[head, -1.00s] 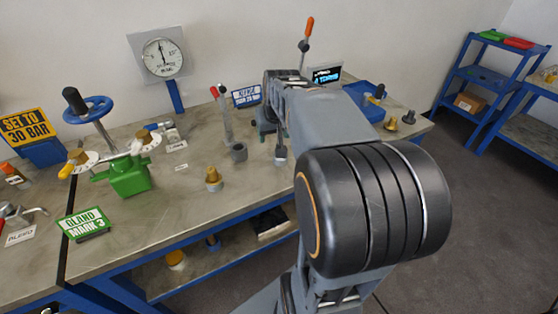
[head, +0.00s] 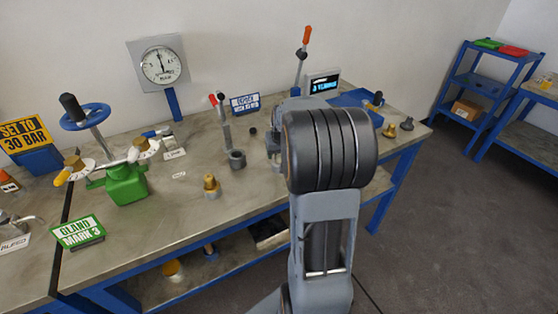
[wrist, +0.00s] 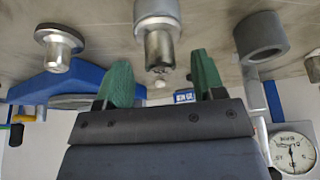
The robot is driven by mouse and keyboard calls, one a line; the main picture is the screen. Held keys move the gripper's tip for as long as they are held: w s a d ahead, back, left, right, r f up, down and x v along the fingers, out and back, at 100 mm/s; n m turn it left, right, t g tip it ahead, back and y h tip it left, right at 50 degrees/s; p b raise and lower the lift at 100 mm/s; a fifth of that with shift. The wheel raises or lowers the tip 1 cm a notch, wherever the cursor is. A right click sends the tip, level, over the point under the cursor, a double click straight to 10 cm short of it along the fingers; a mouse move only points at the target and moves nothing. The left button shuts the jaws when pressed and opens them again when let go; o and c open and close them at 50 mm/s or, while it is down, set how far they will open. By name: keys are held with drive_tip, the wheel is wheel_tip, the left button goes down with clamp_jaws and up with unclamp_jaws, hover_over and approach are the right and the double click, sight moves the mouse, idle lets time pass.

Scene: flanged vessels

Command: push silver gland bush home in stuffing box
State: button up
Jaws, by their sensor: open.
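In the wrist view, which looks upside down, my gripper (wrist: 160,66) is open, its two green fingers apart. Between and beyond the fingers is a shiny silver cylinder (wrist: 158,47), likely the silver gland bush, with a small pale rounded tip. It meets a wider light-grey round part (wrist: 157,9), likely the stuffing box. I see no finger touching it; how deep it sits I cannot tell. In the head view my arm hides the gripper and most of this spot. A silver flanged piece (wrist: 58,48) stands to the left in the wrist view.
A hollow grey cylinder (wrist: 260,36) stands close by; it also shows in the head view (head: 237,159) beside a red-tipped lever (head: 224,118). A brass-topped fitting (head: 212,186), a green valve body (head: 126,185) and a gauge (head: 160,63) stand left. The front bench top is fairly clear.

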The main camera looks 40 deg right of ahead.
drive_tip(key=shift+x, duration=1.5)
drive_tip(key=shift+w, duration=0.1)
drive_tip(key=shift+c, duration=0.4)
drive_tip(key=c, duration=0.6)
